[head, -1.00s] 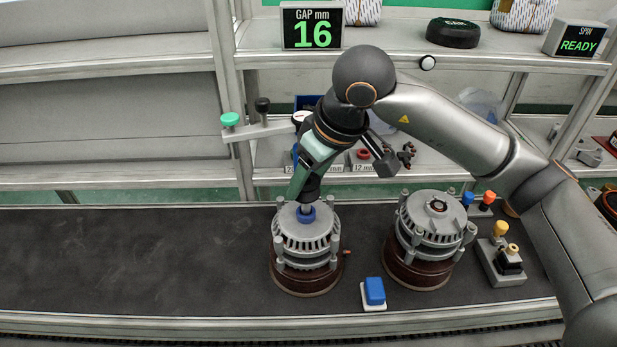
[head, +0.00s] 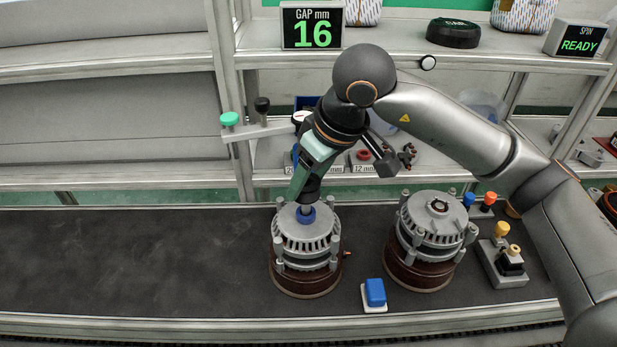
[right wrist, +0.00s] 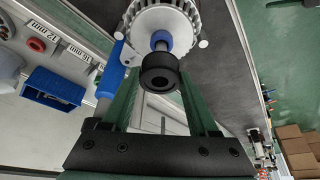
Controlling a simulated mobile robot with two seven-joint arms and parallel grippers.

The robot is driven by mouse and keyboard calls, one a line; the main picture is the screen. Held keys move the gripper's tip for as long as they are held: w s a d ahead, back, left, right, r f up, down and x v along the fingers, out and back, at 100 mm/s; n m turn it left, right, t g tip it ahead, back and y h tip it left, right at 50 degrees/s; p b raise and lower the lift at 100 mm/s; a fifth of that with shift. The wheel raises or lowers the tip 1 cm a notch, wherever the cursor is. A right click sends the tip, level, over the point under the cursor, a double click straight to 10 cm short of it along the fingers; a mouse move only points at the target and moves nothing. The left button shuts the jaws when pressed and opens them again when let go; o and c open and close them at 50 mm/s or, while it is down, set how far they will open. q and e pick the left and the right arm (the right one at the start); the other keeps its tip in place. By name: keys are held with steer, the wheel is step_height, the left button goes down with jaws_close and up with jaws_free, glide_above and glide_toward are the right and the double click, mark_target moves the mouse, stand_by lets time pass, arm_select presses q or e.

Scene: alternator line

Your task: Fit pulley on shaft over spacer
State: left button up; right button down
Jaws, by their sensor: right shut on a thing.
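My right gripper (head: 306,182) points down over the left alternator (head: 305,248) and is shut on the black pulley (right wrist: 158,76). The blue spacer (head: 306,215) sits around the shaft at the top of this alternator; it also shows in the right wrist view (right wrist: 161,37). A short bare grey length of shaft (head: 306,207) shows between spacer and pulley, so the two are apart. The pulley is in line with the shaft. How far the shaft enters its bore is hidden. My left gripper is out of view.
A second alternator (head: 432,225) stands close on the right. A blue-topped block (head: 374,292) lies in front between them. A shelf with a blue bin (right wrist: 53,91) and spacer trays is behind. The display (head: 312,27) reads GAP mm 16. The left belt is clear.

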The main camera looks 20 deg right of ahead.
mark_target(310, 196)
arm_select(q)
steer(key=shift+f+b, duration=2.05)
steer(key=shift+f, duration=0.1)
arm_select(e)
steer(key=shift+f, duration=2.15)
steer(key=shift+c, duration=0.4)
jaws_free()
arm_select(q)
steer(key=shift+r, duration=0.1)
arm_select(e)
steer(key=shift+s+d+r, duration=0.1)
steer(key=shift+r, duration=0.25)
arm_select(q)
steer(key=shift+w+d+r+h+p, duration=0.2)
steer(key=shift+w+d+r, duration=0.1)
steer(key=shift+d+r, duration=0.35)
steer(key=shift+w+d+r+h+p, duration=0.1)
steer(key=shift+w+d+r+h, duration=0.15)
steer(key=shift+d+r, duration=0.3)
arm_select(e)
steer(key=v, duration=1.2)
steer(key=shift+s+f, duration=0.1)
